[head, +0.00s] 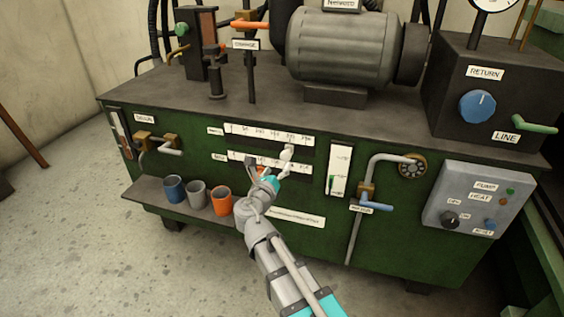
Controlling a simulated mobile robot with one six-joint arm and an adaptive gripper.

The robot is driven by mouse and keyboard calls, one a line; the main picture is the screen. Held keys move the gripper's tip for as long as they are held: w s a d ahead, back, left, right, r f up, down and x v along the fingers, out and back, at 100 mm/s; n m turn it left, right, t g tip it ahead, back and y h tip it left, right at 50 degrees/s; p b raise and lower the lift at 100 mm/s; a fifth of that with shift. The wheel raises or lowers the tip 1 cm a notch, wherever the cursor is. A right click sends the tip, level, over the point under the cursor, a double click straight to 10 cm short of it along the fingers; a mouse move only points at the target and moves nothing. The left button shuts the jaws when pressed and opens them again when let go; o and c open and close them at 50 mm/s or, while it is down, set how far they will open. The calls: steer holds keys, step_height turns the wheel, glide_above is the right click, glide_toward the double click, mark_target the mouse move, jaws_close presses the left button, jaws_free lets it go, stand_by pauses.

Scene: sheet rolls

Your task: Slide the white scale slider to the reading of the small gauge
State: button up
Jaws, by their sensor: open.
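Two white scale strips are on the green cabinet front, an upper scale (268,134) and a lower scale (238,157). A pale knob (288,151) below the right part of the upper scale looks like the white slider; its edges merge with my gripper's fingertips. My gripper (271,166) is open in front of the lower scale, just below that knob. I cannot tell whether it touches it. An orange piece (262,160) at the lower scale is partly hidden by my gripper. A round gauge (489,3) is cut off at the top right, its reading not legible.
A shelf with a blue cup (174,189), a grey cup (196,194) and an orange cup (221,201) juts out at left. A vertical white indicator (340,170) and a pipe with a blue handle (374,205) are right of the scales. A grey control box (476,200) protrudes further right.

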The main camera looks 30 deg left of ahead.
steer(key=shift+s+d, duration=0.15)
steer(key=shift+s, duration=1.05)
steer(key=shift+s+d, duration=0.1)
steer(key=shift+s, duration=1.1)
steer(key=w+d+f+m+g+h+p, duration=0.1)
steer(key=w+d+f+m+g+h, duration=0.15)
steer(key=d+m, duration=0.6)
steer(key=w+d+f+m+g+h, duration=0.25)
steer(key=d+m, duration=0.25)
steer(key=d, duration=0.6)
steer(key=w+d+f+m+g+h+p, duration=0.15)
steer(key=w+d+f+m+g, duration=0.25)
steer(key=d+m, duration=0.4)
steer(key=s+d+f+m+g+y+p, duration=0.1)
steer(key=s+d+f+m+g+y, duration=0.15)
steer(key=d+m, duration=0.45)
steer(key=s+d+f+m+g+y, duration=0.1)
steer(key=s+d+m+g, duration=0.3)
steer(key=d+m, duration=0.3)
steer(key=s+d+f+m+g+y+p, duration=0.1)
steer(key=s+d+f+m+g, duration=0.15)
steer(key=d+m, duration=0.5)
step_height(320, 180, up, 39)
steer(key=p, duration=3.8)
steer(key=shift+s, duration=0.1)
